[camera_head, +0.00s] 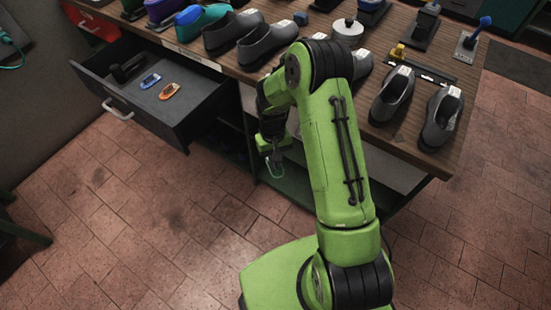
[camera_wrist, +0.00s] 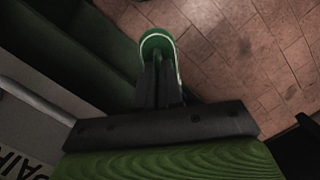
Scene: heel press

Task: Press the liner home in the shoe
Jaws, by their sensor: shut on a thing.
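My gripper (camera_head: 272,152) hangs low in front of the bench, its jaws shut on a small green piece with a pale rim (camera_head: 275,169), which looks like the liner. In the wrist view the fingers (camera_wrist: 158,82) pinch this rounded piece (camera_wrist: 158,42), its curved end pointing away from the palm. It is in the air, apart from any shoe. Grey shoes stand on the bench: a pair at the right, one (camera_head: 391,95) beside another (camera_head: 440,118), and more at the back left (camera_head: 266,46). I cannot tell which shoe the task means.
A dark drawer (camera_head: 190,125) stands open at the left, holding a blue piece (camera_head: 151,81), an orange piece (camera_head: 169,91) and a black object (camera_head: 128,67). A white pot (camera_head: 347,32) and several tools stand on the wooden bench (camera_head: 405,150). The tiled floor in front is clear.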

